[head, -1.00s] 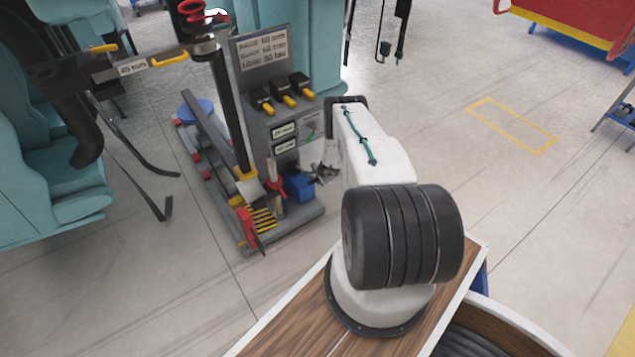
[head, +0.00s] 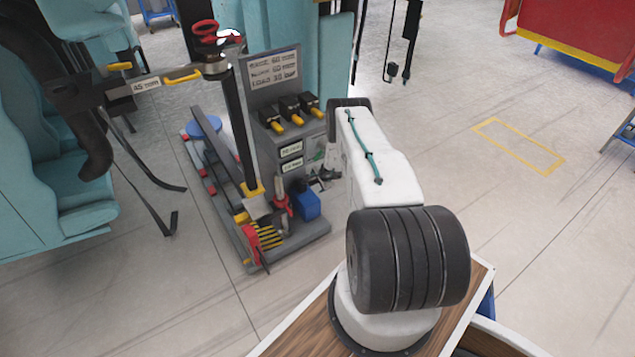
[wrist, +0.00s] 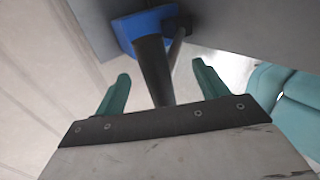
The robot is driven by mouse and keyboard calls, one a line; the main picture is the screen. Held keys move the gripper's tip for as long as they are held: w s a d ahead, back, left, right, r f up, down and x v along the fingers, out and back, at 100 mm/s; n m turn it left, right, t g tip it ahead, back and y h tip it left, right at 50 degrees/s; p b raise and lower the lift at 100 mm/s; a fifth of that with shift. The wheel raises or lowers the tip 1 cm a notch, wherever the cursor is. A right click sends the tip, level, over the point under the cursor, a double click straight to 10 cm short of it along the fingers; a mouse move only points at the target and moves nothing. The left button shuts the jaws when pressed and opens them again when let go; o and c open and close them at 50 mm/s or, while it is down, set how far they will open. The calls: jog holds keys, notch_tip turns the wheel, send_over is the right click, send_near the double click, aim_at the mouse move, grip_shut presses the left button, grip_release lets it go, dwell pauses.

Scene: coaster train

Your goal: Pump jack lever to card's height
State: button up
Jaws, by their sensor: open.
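The jack stand (head: 300,235) is a grey base with a dark upright column and a red coil at its top. A blue block (head: 307,203) sits low on its right side and also shows at the top of the wrist view (wrist: 128,30). In the wrist view a dark rod, seemingly the lever (wrist: 153,72), runs from the blue block down between my fingers. My gripper (wrist: 160,72) is open, with one teal finger on each side of the rod, apart from it. In the head view my gripper (head: 324,175) is small beside the blue block. A card (head: 271,68) with printed lines stands behind the column.
A beam labelled 45 mm (head: 147,85) reaches left from the column top. Several black switches with yellow tips (head: 290,110) sit on the grey panel. Teal seats (head: 60,190) stand at left. Open floor (head: 480,90) lies at right.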

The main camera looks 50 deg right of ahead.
jog(key=d+v, duration=0.1)
jog(key=v, duration=0.6)
jog(key=shift+s+a+r, duration=0.2)
jog(key=shift+a+r, duration=0.1)
jog(key=shift+a, duration=0.25)
